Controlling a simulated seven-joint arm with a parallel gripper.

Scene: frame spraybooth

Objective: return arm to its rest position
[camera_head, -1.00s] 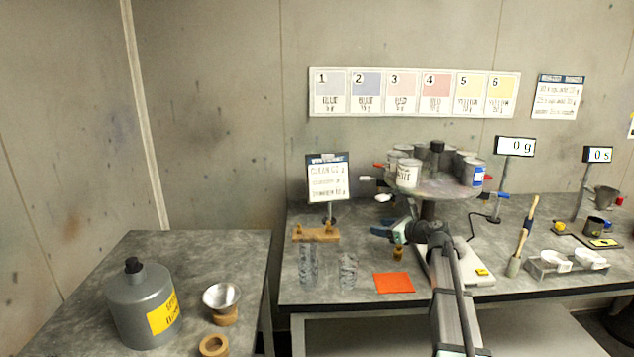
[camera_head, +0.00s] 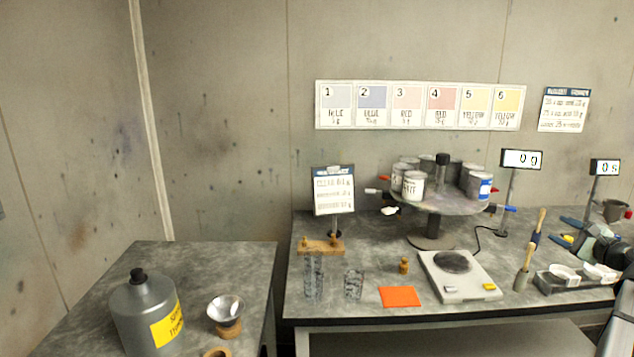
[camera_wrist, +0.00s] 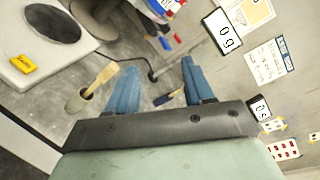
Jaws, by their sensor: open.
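My gripper (camera_wrist: 156,88) shows in the wrist view with its two blue fingers spread apart and nothing between them. In the head view my gripper (camera_head: 570,230) is at the right edge, over the right part of the long bench (camera_head: 385,225). The rest of my arm runs out of the picture at the lower right. A second brush handle (camera_wrist: 170,97) shows behind and between the fingers.
The scale (camera_head: 460,275) stands mid-bench, with the can carousel (camera_head: 440,203) behind it. White cups in a rack (camera_head: 565,277) sit near my gripper. An orange sheet (camera_head: 400,297) lies at the front. A grey jug (camera_head: 147,312) and a funnel (camera_head: 226,310) stand on the left table.

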